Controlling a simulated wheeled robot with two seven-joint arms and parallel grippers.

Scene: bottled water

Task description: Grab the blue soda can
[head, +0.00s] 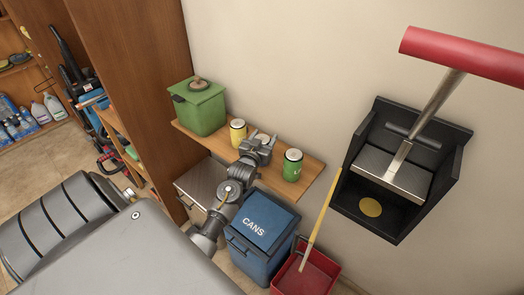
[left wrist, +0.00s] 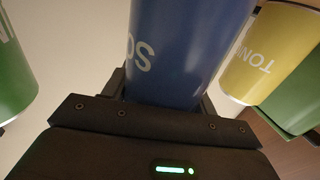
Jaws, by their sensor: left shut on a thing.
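The blue soda can (left wrist: 185,45) fills the middle of the left wrist view, between the fingers of my left gripper (left wrist: 165,95). White letters show on its side. In the head view my left gripper (head: 258,145) is over the wooden shelf (head: 312,170), shut on the can, which the gripper and arm mostly hide there. A yellow can (head: 238,132) stands to its left and a green can (head: 292,165) to its right. The yellow can (left wrist: 268,55) and the green can (left wrist: 12,70) also flank the blue can in the left wrist view. My right gripper is not in view.
A green lidded box (head: 199,108) stands at the shelf's left end. Below are a blue bin marked CANS (head: 263,235) and a red bucket (head: 306,275) with a yellow stick. A black wall-mounted crusher (head: 400,170) with a red handle is at the right.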

